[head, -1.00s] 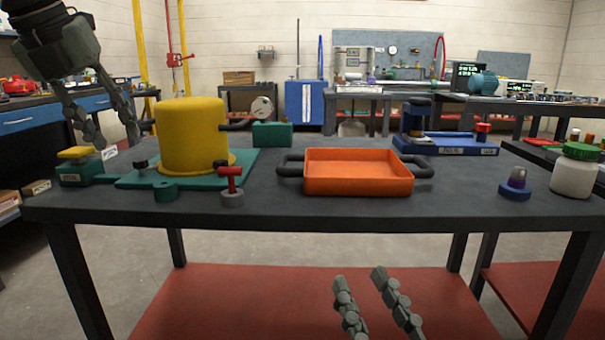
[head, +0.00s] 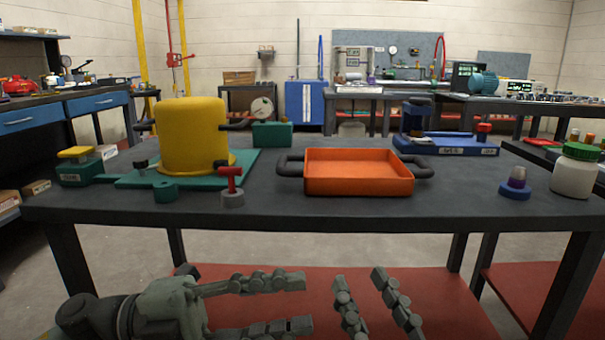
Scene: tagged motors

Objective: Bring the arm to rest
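My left gripper (head: 290,303) is low at the bottom of the head view, in front of the table. Its two fingers point right and stand apart, with nothing between them. My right gripper (head: 365,308) shows only as two fingers at the bottom centre, apart and empty. Both grippers are below the height of the tabletop (head: 275,212), with the red lower shelf behind them. The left fingertips are close to the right gripper's fingers; whether they touch I cannot tell. The rest of my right arm is out of view.
On the table stand a yellow cylinder (head: 193,135) on a green base, a red-handled part (head: 231,186), an orange tray (head: 358,172), a blue fixture (head: 447,146), a small blue-based part (head: 515,185) and a green-lidded jar (head: 575,172). The table's front edge lies above both grippers.

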